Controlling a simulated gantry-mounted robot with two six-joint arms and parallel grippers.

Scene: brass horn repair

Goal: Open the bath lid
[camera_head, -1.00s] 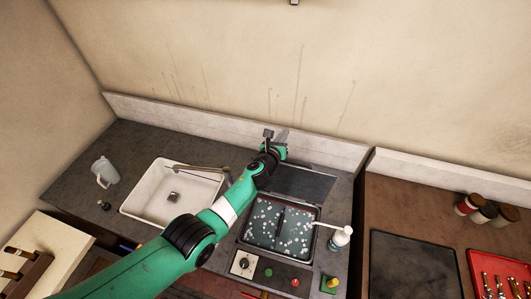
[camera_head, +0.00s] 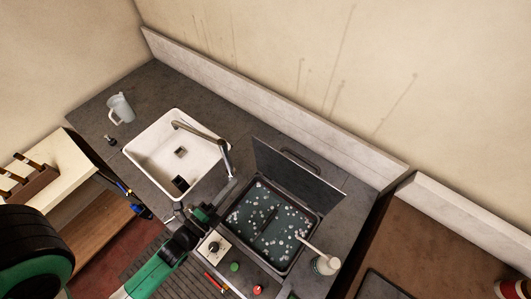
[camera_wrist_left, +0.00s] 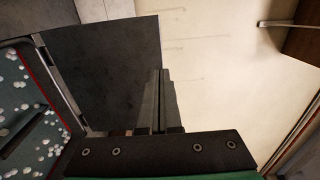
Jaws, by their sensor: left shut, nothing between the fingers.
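The bath (camera_head: 234,219) is a dark, sunken rectangular basin of liquid with white floating bits. Its dark lid (camera_head: 285,180) stands raised along the back edge, leaving the bath uncovered. A lid handle (camera_head: 300,159) shows near the upper edge. My left gripper (camera_head: 228,187) is shut and empty near the bath's left side, apart from the handle. In the left wrist view its fingers (camera_wrist_left: 158,100) lie together, with the lid (camera_wrist_left: 100,65) beyond them and the bath (camera_wrist_left: 35,110) at left. My right gripper is out of view.
A white sink (camera_head: 150,155) with a curved tap (camera_head: 195,133) is left of the bath. A control panel (camera_head: 215,247) with a knob and buttons is in front. The back wall rises behind the lid.

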